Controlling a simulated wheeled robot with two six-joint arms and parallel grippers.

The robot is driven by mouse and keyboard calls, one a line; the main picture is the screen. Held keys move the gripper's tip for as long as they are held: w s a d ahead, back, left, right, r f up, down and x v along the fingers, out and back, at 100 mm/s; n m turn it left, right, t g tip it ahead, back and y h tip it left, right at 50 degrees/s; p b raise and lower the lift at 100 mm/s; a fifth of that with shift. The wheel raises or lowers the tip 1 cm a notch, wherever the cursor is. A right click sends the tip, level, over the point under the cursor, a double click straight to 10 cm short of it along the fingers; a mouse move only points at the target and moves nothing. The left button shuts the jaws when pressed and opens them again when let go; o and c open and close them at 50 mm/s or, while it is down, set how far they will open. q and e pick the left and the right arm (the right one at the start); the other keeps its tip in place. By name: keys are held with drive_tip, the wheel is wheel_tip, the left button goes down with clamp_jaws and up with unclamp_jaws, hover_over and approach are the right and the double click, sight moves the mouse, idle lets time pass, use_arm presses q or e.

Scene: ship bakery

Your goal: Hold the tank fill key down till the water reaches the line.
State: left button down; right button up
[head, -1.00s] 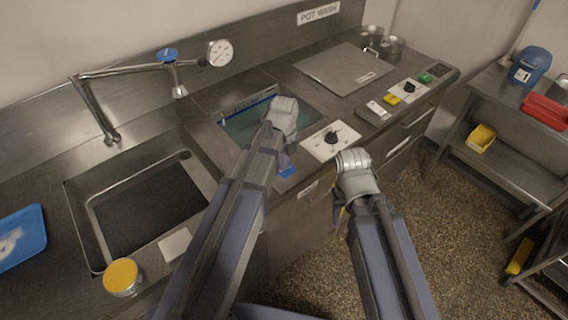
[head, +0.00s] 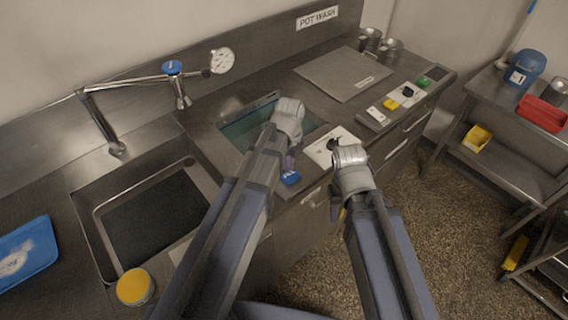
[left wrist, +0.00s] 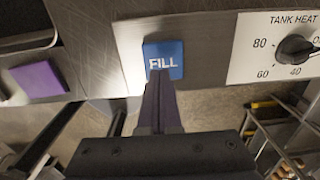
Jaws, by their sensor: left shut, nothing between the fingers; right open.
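The blue fill key (head: 290,178) sits on the front edge of the counter, below the tank; in the left wrist view its FILL label (left wrist: 163,58) is readable. My left gripper (left wrist: 160,82) is shut and empty, its fingertips overlapping the key's lower edge in that view. I cannot tell whether they touch or press it. In the head view the left gripper (head: 290,160) is just above the key. The tank (head: 240,132) holds greenish water, partly hidden by my left arm; I cannot make out the line. My right gripper (head: 347,160) is by the tank heat plate, its fingertips hidden.
The white tank heat plate (left wrist: 280,50) with its black dial is right of the key. A purple square (left wrist: 38,78) lies left of it. A sink (head: 150,210), tap (head: 172,80) and yellow-lidded jar (head: 135,287) are at left. A yellow switch (head: 391,104) is farther right.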

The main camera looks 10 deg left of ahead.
sight(288, 175)
use_arm(q)
wheel_tip(288, 175, up, 10)
drive_tip(key=p, duration=0.8)
drive_tip(key=shift+w+p, duration=0.2)
drive_tip(key=shift+p, duration=0.15)
use_arm(e)
wheel_tip(288, 175, up, 10)
use_arm(q)
drive_tip(key=shift+a+f, duration=0.1)
drive_tip(key=shift+a, duration=0.05)
drive_tip(key=s+d+f+n+b, duration=0.3)
drive_tip(key=s+n, duration=0.4)
drive_tip(key=n, duration=0.4)
drive_tip(key=s+d+f+n+y+b, duration=0.1)
drive_tip(key=s+d+f+n+b, duration=0.2)
drive_tip(key=n, duration=0.7)
drive_tip(key=s+f+b, duration=0.2)
drive_tip(key=s, duration=0.2)
drive_tip(key=shift+n, duration=0.4)
use_arm(e)
wheel_tip(288, 175, down, 8)
drive_tip(key=shift+f, duration=0.25)
